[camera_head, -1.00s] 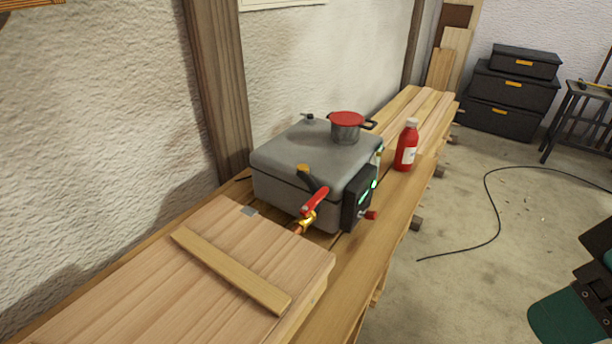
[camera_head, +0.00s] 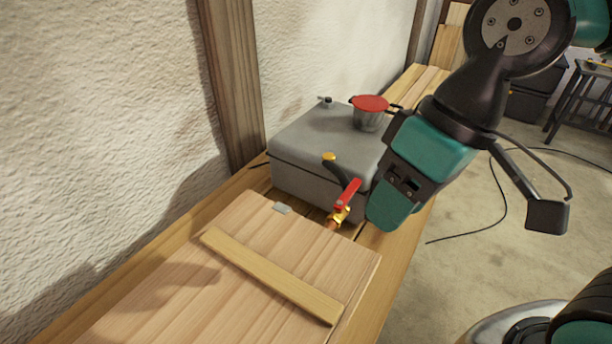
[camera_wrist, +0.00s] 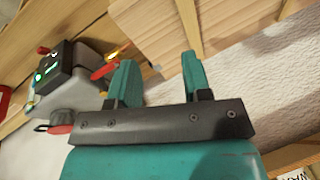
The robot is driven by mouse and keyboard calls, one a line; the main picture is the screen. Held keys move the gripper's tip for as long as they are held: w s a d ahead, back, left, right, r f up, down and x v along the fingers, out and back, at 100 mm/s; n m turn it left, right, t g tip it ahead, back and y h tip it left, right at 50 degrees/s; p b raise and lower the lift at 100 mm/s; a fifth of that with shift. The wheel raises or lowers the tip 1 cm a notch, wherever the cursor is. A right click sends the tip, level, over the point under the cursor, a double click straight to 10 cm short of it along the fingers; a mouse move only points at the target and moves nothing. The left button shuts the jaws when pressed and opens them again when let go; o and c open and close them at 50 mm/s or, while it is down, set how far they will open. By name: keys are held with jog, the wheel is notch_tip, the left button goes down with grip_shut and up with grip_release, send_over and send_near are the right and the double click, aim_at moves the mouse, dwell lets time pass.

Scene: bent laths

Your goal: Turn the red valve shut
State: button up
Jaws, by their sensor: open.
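The red valve handle (camera_head: 348,194) sits on a brass valve body (camera_head: 340,215) at the front of a grey metal box (camera_head: 308,150). In the head view the handle slants up and right, roughly in line with the short copper pipe. In the wrist view the red handle (camera_wrist: 104,72) is left of the fingers. My gripper (camera_head: 392,208) hangs to the right of the valve, apart from it, and hides the box's right front. In the wrist view my gripper (camera_wrist: 160,65) shows two separated teal fingers with nothing between them.
A grey pot with a red lid (camera_head: 369,112) stands on the box. A wooden panel with a loose lath (camera_head: 275,275) lies in front of the valve on the bench. A timber post (camera_head: 231,80) and rough wall bound the left. A black cable (camera_head: 470,237) lies on the floor.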

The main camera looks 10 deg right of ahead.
jog(key=w+r+m+h+p, duration=0.2)
jog(key=w+m, duration=0.3)
jog(key=w, duration=0.4)
jog(key=m+h+p, duration=0.2)
jog(key=m, duration=0.8)
send_over(351, 188)
jog(key=f, duration=0.1)
notch_tip(351, 188, down, 17)
jog(key=shift+d+f+p, duration=0.1)
jog(key=shift+p, duration=0.9)
grip_shut()
